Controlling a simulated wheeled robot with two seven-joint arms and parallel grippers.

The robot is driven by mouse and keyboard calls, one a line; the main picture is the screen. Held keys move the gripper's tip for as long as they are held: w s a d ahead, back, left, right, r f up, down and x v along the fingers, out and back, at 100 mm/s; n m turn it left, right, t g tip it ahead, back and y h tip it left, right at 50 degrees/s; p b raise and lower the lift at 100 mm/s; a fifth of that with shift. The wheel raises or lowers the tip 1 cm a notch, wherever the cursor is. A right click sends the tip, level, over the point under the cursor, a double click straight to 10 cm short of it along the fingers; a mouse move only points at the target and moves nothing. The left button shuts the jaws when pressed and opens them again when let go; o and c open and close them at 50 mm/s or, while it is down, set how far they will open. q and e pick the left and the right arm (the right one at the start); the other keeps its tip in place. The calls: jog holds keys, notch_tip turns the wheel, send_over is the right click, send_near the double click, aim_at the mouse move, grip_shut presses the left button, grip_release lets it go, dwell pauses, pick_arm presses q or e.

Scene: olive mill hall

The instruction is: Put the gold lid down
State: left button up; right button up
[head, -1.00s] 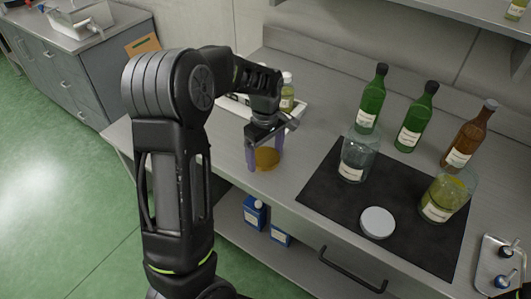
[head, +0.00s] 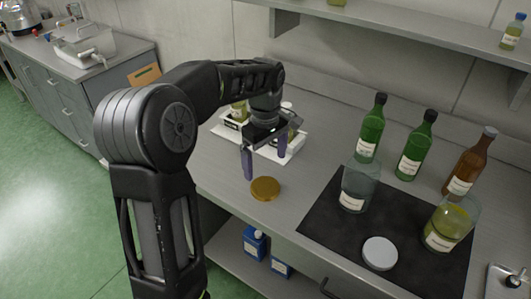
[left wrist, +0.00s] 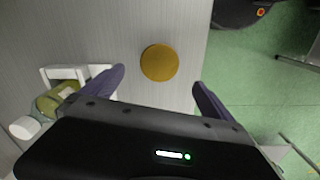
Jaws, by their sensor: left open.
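The gold lid (head: 265,188) lies flat on the metal bench top (head: 228,178), near its front edge and left of the black mat. My left gripper (head: 265,166) is open and empty above and behind the lid, with its fingers apart. In the left wrist view the gold lid (left wrist: 160,62) shows whole, beyond the fingertips of the left gripper (left wrist: 158,80), and nothing touches it. My right gripper is in neither view.
A black mat (head: 330,232) holds an empty jar (head: 356,185), a filled jar (head: 449,224) and a silver lid (head: 380,252). Green bottles (head: 372,130) and a brown bottle (head: 470,160) stand behind. A white tray (head: 290,150) with bottles sits behind my left gripper.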

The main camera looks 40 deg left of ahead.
pick_arm(q)
jog(key=shift+r, duration=1.55)
